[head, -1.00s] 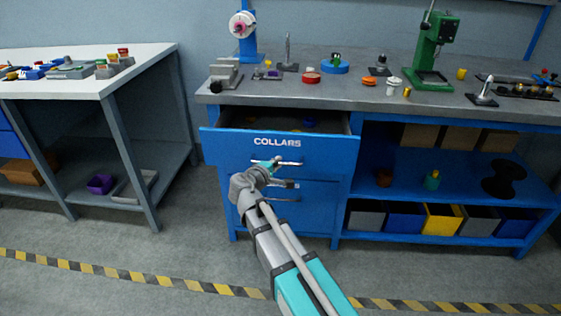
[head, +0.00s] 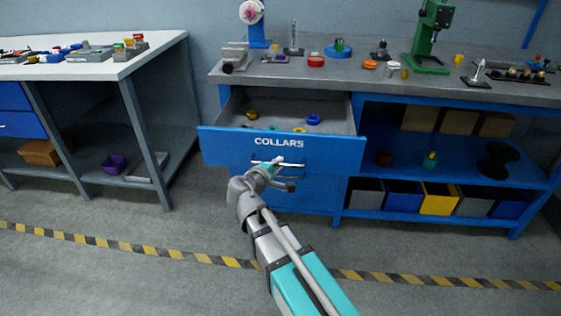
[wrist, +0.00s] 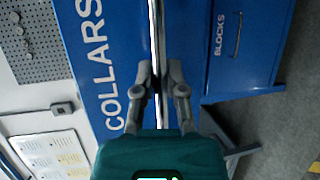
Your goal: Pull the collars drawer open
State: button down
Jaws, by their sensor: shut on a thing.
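The blue collars drawer (head: 325,148) stands well out from the bench, with its white COLLARS label facing me. Several coloured rings lie inside it, among them a blue ring (head: 313,119) and an orange ring (head: 251,114). My gripper (head: 275,163) is at the middle of the drawer front, below the label. In the wrist view my gripper (wrist: 160,82) has its two fingers closed around the silver bar handle (wrist: 156,30), which runs up the picture beside the label on the drawer front (wrist: 125,45).
Below is another blue drawer front (head: 315,194); the wrist view shows a drawer marked BLOCKS (wrist: 240,45). The grey bench top (head: 350,75) holds several tools and parts. Coloured bins (head: 440,197) stand on the right shelf. The floor (head: 120,230) before the bench is clear.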

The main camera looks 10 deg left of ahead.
dwell(0.3)
jog(key=c, duration=0.7)
grip_release()
jog(key=shift+s, duration=0.2)
